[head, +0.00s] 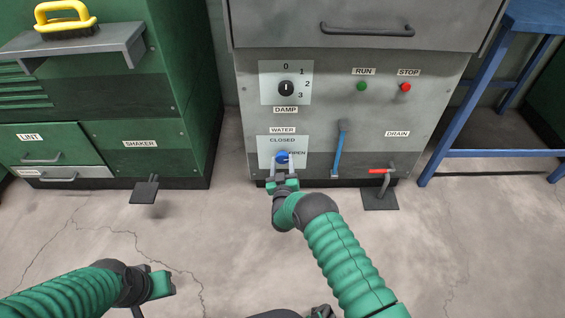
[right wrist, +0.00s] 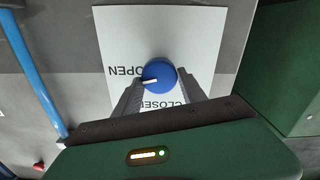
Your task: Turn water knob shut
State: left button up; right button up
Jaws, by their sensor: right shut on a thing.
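The blue water knob (head: 282,157) sits on a pale plate (head: 266,147) low on the grey machine, under the WATER label, with CLOSED above it and OPEN to its right. My right gripper (head: 283,170) is shut on the knob, its fingers on either side. In the right wrist view, where the plate is upside down, the blue knob (right wrist: 159,75) shows between the grey fingers, and its white mark points left toward the word OPEN. My left gripper (head: 158,284) hangs at the lower left, away from the machine; its fingers are not clear.
A blue lever (head: 338,152) and the red-handled drain valve (head: 382,171) are right of the knob. The DAMP dial (head: 286,88) is above. A green cabinet (head: 160,110) stands left, a blue table frame (head: 490,100) right. The floor in front is mostly clear.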

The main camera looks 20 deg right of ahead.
pick_arm(q)
jog(key=shift+b+x, duration=0.85)
jog(key=shift+b, duration=0.1)
pick_arm(e)
jog(key=shift+a+f+n, duration=0.15)
jog(key=shift+n, duration=2.4)
jog(key=shift+a+f+n, duration=0.1)
jog(key=shift+n, duration=2.5)
jog(key=shift+a+f+n, duration=0.15)
jog(key=shift+n, duration=2.4)
pick_arm(q)
jog(key=shift+s, duration=0.25)
pick_arm(e)
jog(key=o, duration=1.3)
jog(key=shift+o, duration=0.2)
jog(key=shift+d, duration=0.15)
